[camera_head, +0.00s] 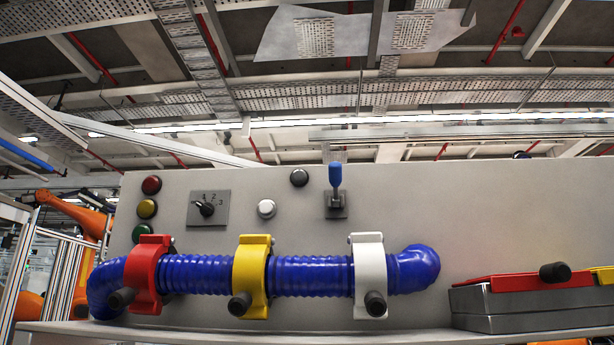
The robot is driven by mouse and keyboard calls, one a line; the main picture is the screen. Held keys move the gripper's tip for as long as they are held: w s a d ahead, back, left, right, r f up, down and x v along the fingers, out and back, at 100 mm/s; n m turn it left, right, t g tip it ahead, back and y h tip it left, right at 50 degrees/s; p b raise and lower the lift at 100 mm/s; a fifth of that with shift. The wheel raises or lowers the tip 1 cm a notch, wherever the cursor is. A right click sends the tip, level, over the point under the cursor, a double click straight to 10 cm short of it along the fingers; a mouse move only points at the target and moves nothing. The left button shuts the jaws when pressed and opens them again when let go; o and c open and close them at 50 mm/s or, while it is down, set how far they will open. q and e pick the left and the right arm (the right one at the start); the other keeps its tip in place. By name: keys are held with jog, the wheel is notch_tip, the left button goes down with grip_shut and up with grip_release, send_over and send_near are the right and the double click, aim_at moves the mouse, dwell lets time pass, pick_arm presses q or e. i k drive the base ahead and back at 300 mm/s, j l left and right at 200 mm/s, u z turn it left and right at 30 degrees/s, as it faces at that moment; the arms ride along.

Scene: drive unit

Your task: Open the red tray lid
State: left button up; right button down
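The red tray lid (519,282) lies flat on top of a grey metal tray (490,311) at the lower right. It looks shut. A black cylindrical knob (555,272) stands on the lid towards its right side. Neither of my grippers shows in this view, so nothing is seen touching the lid or its knob.
A yellow lid (604,274) sits right of the red one, cut off by the frame. A blue corrugated hose (310,275) runs along the grey panel (480,205) in red, yellow and white clamps. A blue-handled lever (336,180), buttons and a rotary switch are above.

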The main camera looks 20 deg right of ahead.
aim_at(555, 275)
jog(key=k+l+u, duration=0.1)
jog(key=l+u, duration=0.2)
jog(key=k+l+u, duration=0.25)
jog(key=l, duration=0.15)
jog(key=k+l+u, duration=0.1)
jog(key=l, duration=0.3)
jog(key=k+l+u, duration=0.15)
jog(key=l, duration=0.25)
jog(key=k+l+u, duration=0.1)
jog(key=k+l, duration=0.2)
jog(key=k+l+u, duration=0.1)
jog(key=l, duration=0.3)
jog(key=k+l, duration=0.5)
jog(key=l, duration=0.15)
jog(key=k+l, duration=0.5)
jog(key=l, duration=0.2)
jog(key=k+l+u, duration=0.1)
jog(key=k+l, duration=0.4)
jog(key=l, duration=0.15)
